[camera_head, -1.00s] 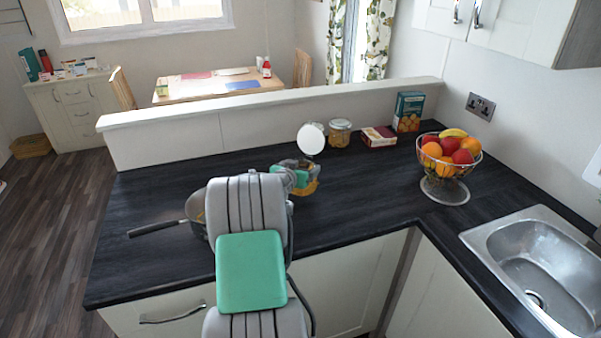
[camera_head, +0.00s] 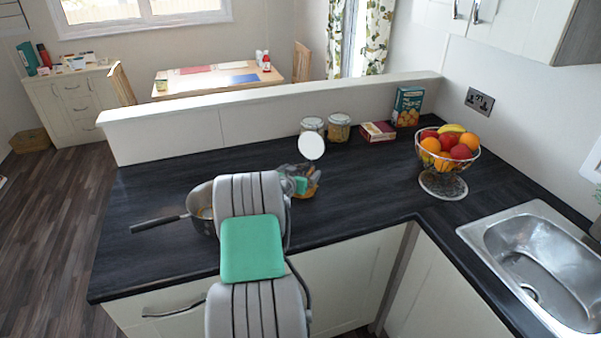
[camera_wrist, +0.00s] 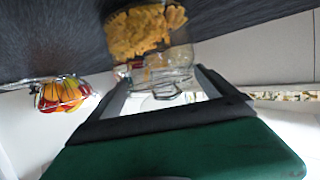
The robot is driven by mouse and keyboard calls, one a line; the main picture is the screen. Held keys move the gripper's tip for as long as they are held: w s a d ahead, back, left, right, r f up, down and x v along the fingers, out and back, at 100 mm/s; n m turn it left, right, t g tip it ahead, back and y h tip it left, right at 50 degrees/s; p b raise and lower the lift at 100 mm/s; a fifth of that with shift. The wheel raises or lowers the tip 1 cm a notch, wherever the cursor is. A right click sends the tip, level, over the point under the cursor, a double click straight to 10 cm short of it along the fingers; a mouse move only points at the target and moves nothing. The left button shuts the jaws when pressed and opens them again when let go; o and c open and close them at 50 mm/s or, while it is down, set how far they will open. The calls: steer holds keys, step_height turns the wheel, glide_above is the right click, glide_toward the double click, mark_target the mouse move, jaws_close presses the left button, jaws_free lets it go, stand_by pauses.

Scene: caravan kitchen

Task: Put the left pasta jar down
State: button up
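A clear glass jar with orange-yellow pasta (camera_head: 312,190) is at my gripper (camera_head: 298,183), over the dark worktop. Two more lidded jars, a left one (camera_head: 312,125) and a right one (camera_head: 339,128), stand at the back by the low wall.
A pan (camera_head: 201,207) sits left of my arm. Right of the jars are a red box (camera_head: 378,132), a blue-green box (camera_head: 408,106) and a wire fruit bowl (camera_head: 447,160). The sink (camera_head: 540,262) is at right. Worktop (camera_head: 365,185) right of the held jar is clear.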

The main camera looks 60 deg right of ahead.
steer(key=shift+o, duration=0.2)
steer(key=shift+r, duration=0.1)
steer(key=shift+r+p, duration=0.2)
steer(key=shift+p, duration=0.1)
steer(key=shift+a, duration=0.15)
steer(key=b+v, duration=0.3)
steer(key=v, duration=0.9)
steer(key=w+a+r+n+t+y, duration=0.2)
steer(key=w+a+n+t+y, duration=0.15)
steer(key=w+a, duration=0.65)
steer(key=w+a+n+y, duration=0.3)
steer(key=a+n+y, duration=0.25)
steer(key=a, duration=1.55)
steer(key=s+a+n+y, duration=0.2)
steer(key=s+a+n, duration=0.2)
steer(key=a, duration=0.7)
steer(key=s+a+n+g+y, duration=0.1)
steer(key=s+a+n+y, duration=0.2)
steer(key=a, duration=0.9)
steer(key=s+n, duration=0.1)
steer(key=s, duration=0.2)
steer(key=shift+r+y, duration=0.25)
steer(key=shift+y, duration=0.05)
